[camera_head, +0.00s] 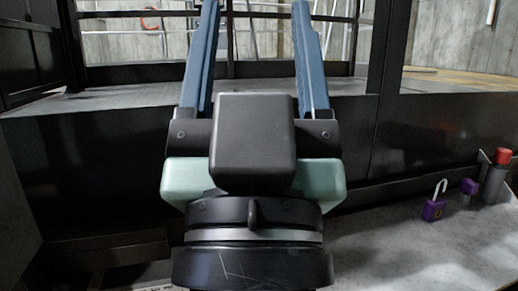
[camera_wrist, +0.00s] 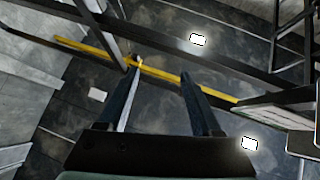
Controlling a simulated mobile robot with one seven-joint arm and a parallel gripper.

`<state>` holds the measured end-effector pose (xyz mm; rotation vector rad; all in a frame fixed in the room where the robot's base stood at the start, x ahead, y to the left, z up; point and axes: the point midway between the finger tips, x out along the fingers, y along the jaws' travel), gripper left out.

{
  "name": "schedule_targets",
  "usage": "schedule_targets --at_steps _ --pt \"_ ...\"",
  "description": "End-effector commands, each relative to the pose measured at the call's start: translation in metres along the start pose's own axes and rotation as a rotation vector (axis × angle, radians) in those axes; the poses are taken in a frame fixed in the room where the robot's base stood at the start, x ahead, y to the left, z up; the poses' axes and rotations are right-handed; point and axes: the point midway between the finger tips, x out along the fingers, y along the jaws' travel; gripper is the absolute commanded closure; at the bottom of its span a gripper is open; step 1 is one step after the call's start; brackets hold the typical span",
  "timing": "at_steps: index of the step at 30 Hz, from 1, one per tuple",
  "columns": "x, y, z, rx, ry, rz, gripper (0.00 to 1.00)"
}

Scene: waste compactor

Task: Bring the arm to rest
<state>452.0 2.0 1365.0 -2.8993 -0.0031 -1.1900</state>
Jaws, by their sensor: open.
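My gripper (camera_head: 256,12) fills the middle of the head view, with its two long blue fingers pointing up and away. The fingers stand wide apart with nothing between them. In the wrist view my gripper (camera_wrist: 159,70) also shows open and empty, its fingers reaching over a dark tiled surface. The rest of the arm behind the gripper is mostly out of sight.
A purple padlock (camera_head: 434,208) with an open shackle lies on a pale surface (camera_head: 400,255) at the lower right. Near it are a small purple item (camera_head: 469,187) and a red-capped cylinder (camera_head: 494,180). A dark panel (camera_head: 85,165) stands behind. A yellow bar (camera_wrist: 85,50) crosses the wrist view.

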Motion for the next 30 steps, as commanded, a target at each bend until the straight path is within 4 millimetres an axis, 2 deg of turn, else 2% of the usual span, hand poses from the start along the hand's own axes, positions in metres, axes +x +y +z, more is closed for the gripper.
schedule_targets --at_steps 1,2,3,8,16,21,30 --pt "0.003 0.004 -0.025 -0.01 0.045 0.001 0.34" --pt "0.009 0.004 -0.034 -0.013 0.048 -0.001 0.34" --pt "0.019 0.003 -0.039 -0.011 0.037 -0.002 0.34" --pt "0.044 0.002 -0.063 -0.009 0.035 -0.002 0.34" --pt "0.092 0.001 -0.111 -0.008 0.033 -0.003 0.34" --pt "0.107 0.001 -0.125 -0.008 0.033 -0.003 0.34" --pt "0.107 0.001 -0.126 -0.008 0.033 -0.003 0.34"
